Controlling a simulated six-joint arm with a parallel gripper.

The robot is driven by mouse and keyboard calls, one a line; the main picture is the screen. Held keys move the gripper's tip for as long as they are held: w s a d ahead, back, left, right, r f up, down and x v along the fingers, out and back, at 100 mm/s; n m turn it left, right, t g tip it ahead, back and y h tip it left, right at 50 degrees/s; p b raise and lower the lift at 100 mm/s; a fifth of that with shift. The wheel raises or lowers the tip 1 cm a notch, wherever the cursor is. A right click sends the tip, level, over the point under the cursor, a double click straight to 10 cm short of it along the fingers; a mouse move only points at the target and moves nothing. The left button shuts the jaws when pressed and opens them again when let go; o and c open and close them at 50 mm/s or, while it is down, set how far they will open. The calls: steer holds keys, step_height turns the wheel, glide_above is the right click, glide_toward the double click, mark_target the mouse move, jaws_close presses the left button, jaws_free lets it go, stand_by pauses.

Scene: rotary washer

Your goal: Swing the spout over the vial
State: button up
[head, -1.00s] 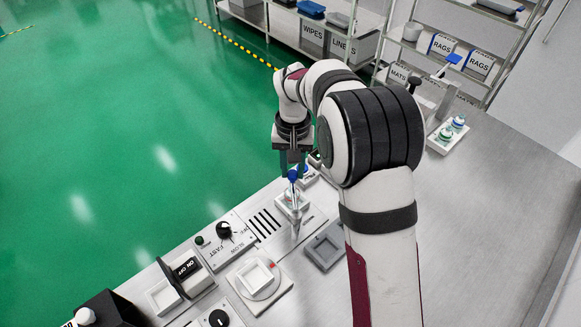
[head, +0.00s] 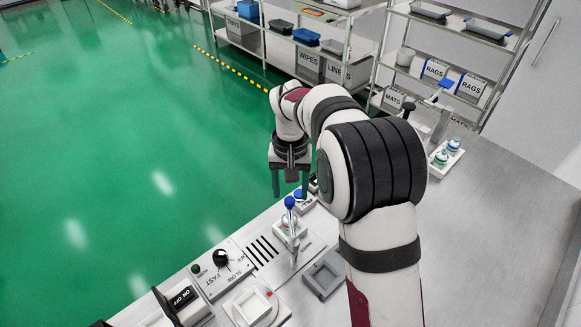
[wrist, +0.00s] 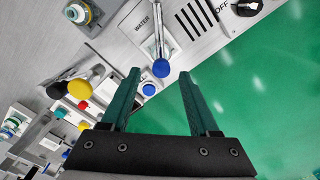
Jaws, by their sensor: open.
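The spout assembly shows a blue knob (head: 290,202) with a slim metal tube (head: 293,240) reaching toward the near side. The knob (wrist: 160,68) and tube (wrist: 157,35) also show in the wrist view, beside a WATER label. My gripper (head: 290,193) is open and empty, its two green fingers apart beyond the knob. In the wrist view the knob appears between the fingertips of my gripper (wrist: 159,74); I see no contact. A bottle (wrist: 82,13) in a square holder, possibly the vial, is at the top left of the wrist view; my arm seems to hide it in the head view.
Two bottles (head: 447,152) stand at the back right. The right bench top is bare.

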step_height(320, 180, up, 14)
steer(key=shift+f, duration=0.2)
